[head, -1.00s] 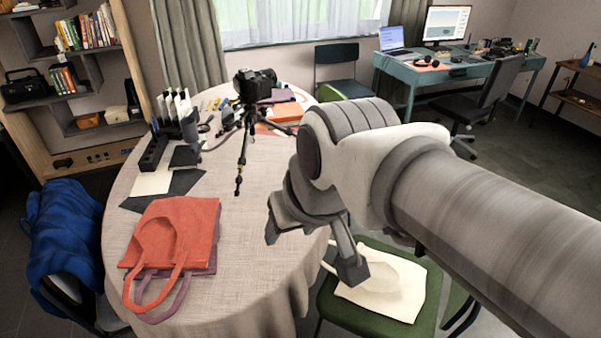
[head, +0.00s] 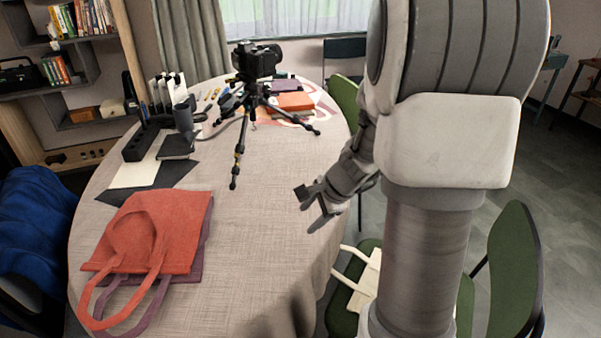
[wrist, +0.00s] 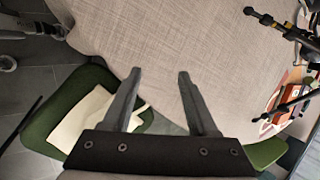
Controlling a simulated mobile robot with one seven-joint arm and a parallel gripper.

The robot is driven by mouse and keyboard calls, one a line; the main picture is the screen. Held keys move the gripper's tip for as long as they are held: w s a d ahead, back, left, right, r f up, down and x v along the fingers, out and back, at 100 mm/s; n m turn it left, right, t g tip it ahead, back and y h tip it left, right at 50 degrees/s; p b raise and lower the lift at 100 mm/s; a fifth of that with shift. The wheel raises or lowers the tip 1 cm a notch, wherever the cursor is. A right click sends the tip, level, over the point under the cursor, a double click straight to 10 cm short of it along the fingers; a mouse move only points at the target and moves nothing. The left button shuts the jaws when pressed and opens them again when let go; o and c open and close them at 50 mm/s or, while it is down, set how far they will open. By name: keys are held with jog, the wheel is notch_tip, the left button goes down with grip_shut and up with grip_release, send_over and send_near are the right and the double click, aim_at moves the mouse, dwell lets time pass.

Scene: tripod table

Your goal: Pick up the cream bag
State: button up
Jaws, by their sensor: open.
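The cream bag (head: 366,284) lies on the green seat of a chair (head: 342,317) at the table's right side. In the head view my arm hides much of it, and a handle loop shows at its left. In the wrist view the bag (wrist: 82,118) lies on the green seat, left of my fingers and partly behind them. My gripper (head: 310,208) is open and empty, near the table's right edge and apart from the bag. In the wrist view its two fingers (wrist: 158,75) are spread with tablecloth beyond their tips.
The round table (head: 255,200) has a clear front middle. A red bag (head: 150,235) lies over a purple bag (head: 140,296) at its left. A camera tripod (head: 248,100) stands farther back. A green chair back (head: 512,270) rises at right.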

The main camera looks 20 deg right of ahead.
jog(key=d+f+m, duration=0.7)
jog(key=d+f, duration=0.2)
jog(key=f, duration=0.1)
jog(key=m+g+p, duration=0.1)
jog(key=m, duration=0.5)
send_near(339, 276)
jog(key=shift+h, duration=0.3)
jog(key=b+x, duration=0.4)
jog(key=shift+w+a+f, duration=0.1)
jog(key=shift+w+a, duration=0.05)
jog(key=shift+a, duration=0.25)
jog(key=shift+b+x, duration=1.1)
jog(key=shift+x, duration=2)
jog(key=shift+d, duration=0.15)
grip_shut()
